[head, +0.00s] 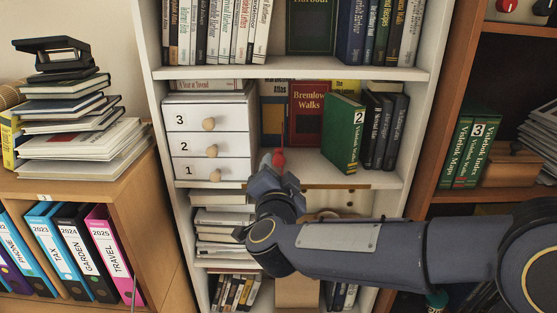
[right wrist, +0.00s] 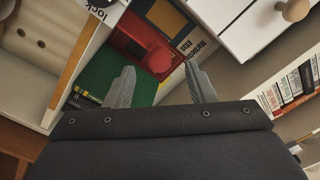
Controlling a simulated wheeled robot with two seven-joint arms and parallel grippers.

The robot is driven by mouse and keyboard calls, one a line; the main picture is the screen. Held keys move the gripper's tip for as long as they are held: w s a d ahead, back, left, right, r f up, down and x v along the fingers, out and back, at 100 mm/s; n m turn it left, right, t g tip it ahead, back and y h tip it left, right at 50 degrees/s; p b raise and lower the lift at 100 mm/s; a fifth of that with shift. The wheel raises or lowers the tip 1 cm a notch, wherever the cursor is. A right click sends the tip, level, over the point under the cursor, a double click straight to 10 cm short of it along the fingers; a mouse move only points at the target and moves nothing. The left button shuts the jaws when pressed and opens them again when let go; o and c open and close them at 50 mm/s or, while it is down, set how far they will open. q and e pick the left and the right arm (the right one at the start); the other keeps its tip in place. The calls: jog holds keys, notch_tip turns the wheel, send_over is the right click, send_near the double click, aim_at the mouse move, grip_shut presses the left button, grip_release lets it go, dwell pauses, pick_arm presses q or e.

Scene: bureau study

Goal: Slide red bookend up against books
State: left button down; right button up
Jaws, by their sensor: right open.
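The red bookend (head: 279,160) stands on the middle shelf, seen nearly edge-on in the head view as a thin upright with a rounded red part low at the front. In the right wrist view the bookend (right wrist: 157,58) shows between and beyond the fingers. The green book marked 2 (head: 343,133) leans to the right of it, with a gap between, against several dark books (head: 385,130). My right gripper (head: 274,166) is open at the shelf's front edge, at the bookend; its fingers (right wrist: 160,84) look empty. Contact cannot be told. My left gripper is not in view.
A white drawer unit (head: 208,141) with round knobs stands close left of my right gripper. The red Bremlow Walks book (head: 309,112) stands at the back of the shelf. A shelf board (head: 350,71) runs above. Stacked books (head: 222,216) lie on the shelf below.

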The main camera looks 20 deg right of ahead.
aim_at(279, 156)
jog(key=x, duration=0.7)
jog(key=shift+w+d+p, duration=0.1)
jog(key=shift+p, duration=0.3)
jog(key=shift+c, duration=0.4)
grip_shut()
jog(key=s+d+b, duration=0.1)
jog(key=d+b, duration=0.1)
jog(key=d, duration=0.4)
jog(key=s+d+b, duration=0.2)
jog(key=d, duration=0.4)
jog(key=s+d+b, duration=0.2)
jog(key=d, duration=0.5)
jog(key=shift+s+f, duration=0.1)
jog(key=shift+s, duration=0.15)
jog(key=shift+o, duration=0.4)
grip_release()
